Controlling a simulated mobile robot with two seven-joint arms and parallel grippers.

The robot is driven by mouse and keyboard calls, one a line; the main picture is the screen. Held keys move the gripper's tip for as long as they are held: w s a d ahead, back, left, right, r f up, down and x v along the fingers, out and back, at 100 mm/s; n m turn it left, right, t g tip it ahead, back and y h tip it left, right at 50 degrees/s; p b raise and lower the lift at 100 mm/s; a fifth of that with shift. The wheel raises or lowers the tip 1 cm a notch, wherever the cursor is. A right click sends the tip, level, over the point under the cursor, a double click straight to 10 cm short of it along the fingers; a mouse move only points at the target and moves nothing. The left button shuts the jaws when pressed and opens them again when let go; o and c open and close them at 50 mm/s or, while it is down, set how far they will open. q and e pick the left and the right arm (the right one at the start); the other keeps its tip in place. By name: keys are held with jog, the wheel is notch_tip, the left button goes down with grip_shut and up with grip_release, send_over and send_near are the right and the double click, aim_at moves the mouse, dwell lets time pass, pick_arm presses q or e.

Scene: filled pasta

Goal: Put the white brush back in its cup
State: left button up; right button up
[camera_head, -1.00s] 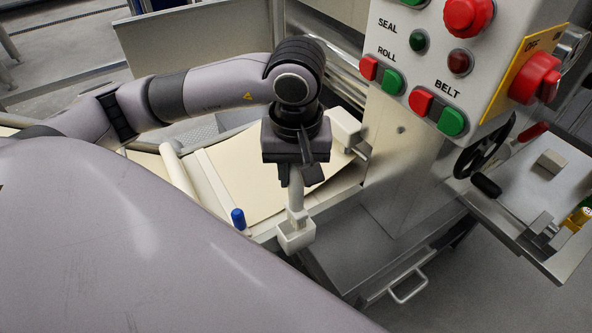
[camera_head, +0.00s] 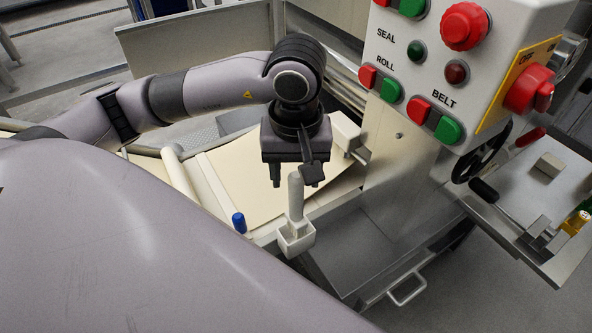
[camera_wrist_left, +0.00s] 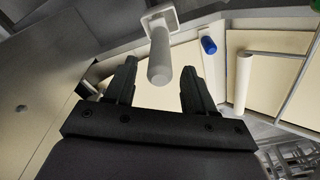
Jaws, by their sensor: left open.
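The white brush (camera_head: 296,200) stands nearly upright with its lower end in the white square cup (camera_head: 295,238), which is fixed at the edge of the machine. The bristles are hidden inside the cup. My left gripper (camera_head: 296,184) is open just above and behind the handle top, apart from the brush. In the left wrist view the brush handle (camera_wrist_left: 159,62) points up between and beyond the open fingers (camera_wrist_left: 158,88), with the cup (camera_wrist_left: 160,18) behind it. My right gripper is in neither view.
A blue-capped peg (camera_head: 238,222) stands left of the cup. Cream dough sheet (camera_head: 240,185) lies on the belt behind. The control box (camera_head: 455,65) with red and green buttons rises at the right. A steel tray (camera_head: 365,250) lies right of the cup.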

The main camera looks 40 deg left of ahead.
pick_arm(q)
notch_tip(320, 180, up, 11)
jog(key=p, duration=0.1)
jog(key=shift+s+d+p, duration=0.3)
jog(key=shift+s+p, duration=0.05)
jog(key=shift+s, duration=0.05)
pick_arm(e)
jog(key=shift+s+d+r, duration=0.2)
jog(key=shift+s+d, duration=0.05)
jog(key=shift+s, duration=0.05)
